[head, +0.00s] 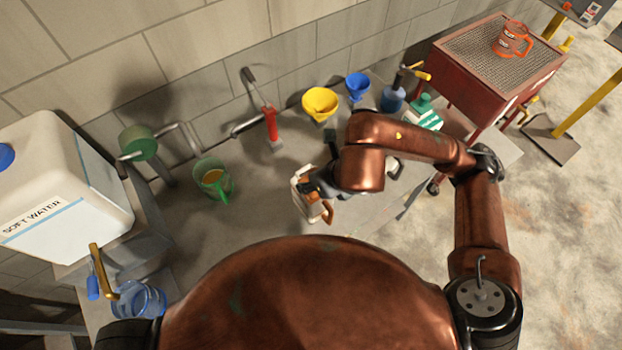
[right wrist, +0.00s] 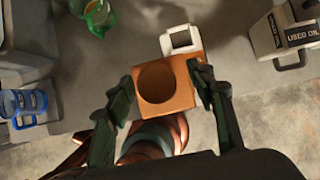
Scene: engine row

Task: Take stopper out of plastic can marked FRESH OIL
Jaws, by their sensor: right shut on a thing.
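A white plastic can (head: 299,184) with small dark and orange marks stands on the grey bench in the head view. Its lettering is too small to read there. In the right wrist view a white handle loop (right wrist: 180,38) shows just beyond an orange-brown block with a round darker face, which looks like the stopper (right wrist: 158,82). My right gripper (right wrist: 160,92) has one finger on each side of this block and is shut on it. The block hides most of the can, so I cannot tell whether it is clear of the neck. My left gripper is not in view.
A can marked USED OIL (right wrist: 292,35) stands to the right in the wrist view. A green jug (head: 214,181), yellow funnel (head: 320,102), blue funnel (head: 357,85) and red-handled tool (head: 271,125) are around. A SOFT WATER container (head: 60,190) stands left, a red cart (head: 485,75) right.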

